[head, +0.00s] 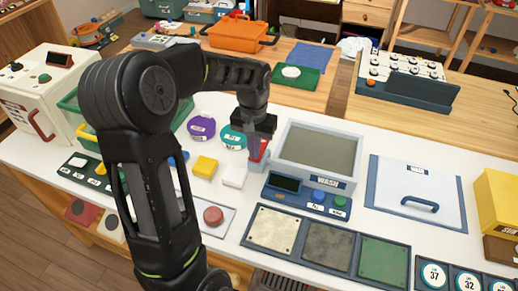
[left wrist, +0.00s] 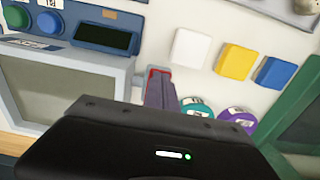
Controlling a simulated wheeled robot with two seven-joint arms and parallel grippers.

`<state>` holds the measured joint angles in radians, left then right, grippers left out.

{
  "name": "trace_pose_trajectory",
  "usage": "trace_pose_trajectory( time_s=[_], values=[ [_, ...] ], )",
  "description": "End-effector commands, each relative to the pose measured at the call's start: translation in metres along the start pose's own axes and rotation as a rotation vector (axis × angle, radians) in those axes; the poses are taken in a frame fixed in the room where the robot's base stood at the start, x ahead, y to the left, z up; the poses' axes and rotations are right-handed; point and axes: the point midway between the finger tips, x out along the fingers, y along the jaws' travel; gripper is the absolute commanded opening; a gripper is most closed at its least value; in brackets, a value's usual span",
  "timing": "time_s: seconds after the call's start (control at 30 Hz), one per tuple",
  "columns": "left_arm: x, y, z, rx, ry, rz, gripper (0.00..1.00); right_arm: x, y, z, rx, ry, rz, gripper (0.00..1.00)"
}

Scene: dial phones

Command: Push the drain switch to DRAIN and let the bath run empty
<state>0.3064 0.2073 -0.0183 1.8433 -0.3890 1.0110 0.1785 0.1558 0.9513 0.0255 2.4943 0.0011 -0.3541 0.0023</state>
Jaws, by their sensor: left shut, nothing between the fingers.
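The grey bath (head: 272,152) marked WASH stands right of the middle of the white counter; a flat grey-green surface shows inside it. The bath also shows at the left of the left wrist view (left wrist: 115,72). A small grey housing with a red top, seemingly the drain switch (head: 259,158), sits against the bath's left side. Its red edge shows in the left wrist view (left wrist: 158,70). My left gripper (head: 257,138) is shut and empty, pointing down right at this switch. It hides part of it, so I cannot read its position or tell contact. My right gripper is out of view.
A control panel (head: 284,199) with a dark display and buttons fronts the bath. Three coloured plates (head: 325,245) lie before it. A lid with a handle (head: 415,192) lies to the right. White (head: 234,174) and yellow (head: 205,166) blocks lie left of the switch.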

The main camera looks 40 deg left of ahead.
Motion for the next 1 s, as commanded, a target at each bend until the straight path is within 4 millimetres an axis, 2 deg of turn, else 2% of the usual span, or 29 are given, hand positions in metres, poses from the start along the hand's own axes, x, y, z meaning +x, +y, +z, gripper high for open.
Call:
trace_pose_trajectory(
  time_s=[0.2,0.53,1.0],
  values=[
    [0.007,0.0,0.0,0.0,0.0,0.0,0.0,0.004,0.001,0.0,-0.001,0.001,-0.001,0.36],
    [0.003,0.0,0.0,0.0,0.0,0.0,0.0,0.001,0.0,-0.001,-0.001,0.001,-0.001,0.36],
    [-0.031,0.0,0.0,0.0,0.001,0.0,0.0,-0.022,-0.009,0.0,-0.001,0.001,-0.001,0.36]
  ],
)
